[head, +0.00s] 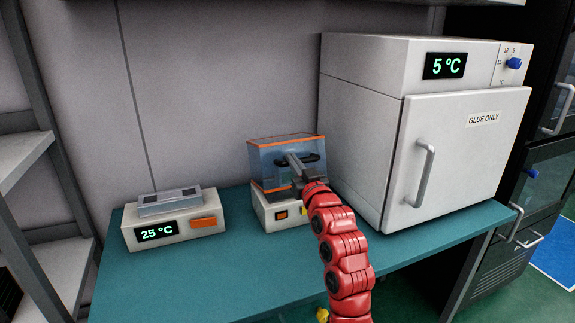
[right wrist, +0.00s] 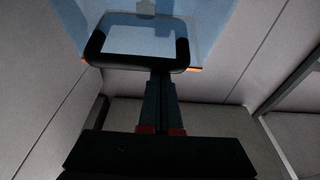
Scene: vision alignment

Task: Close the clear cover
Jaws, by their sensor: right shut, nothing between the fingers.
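The clear cover (head: 264,160) is a bluish see-through box with orange edges, above a small white device (head: 287,217) on the bench. I cannot tell whether its lower edge fully meets the base. My right gripper (head: 292,160) is at the cover's front, coming in from the lower right, with its fingers together and nothing between them. In the right wrist view, the gripper's fingertips (right wrist: 160,78) are at the lower bar of a black handle loop (right wrist: 138,66), with the bluish cover (right wrist: 222,20) behind. Contact is unclear. My left gripper is not in view.
A white heater (head: 175,232) reading 25 °C stands to the left. A large white oven (head: 372,120) marked GLUE ONLY, reading 5 °C, stands close to the right. The teal bench (head: 215,285) is clear in front. A wall is behind.

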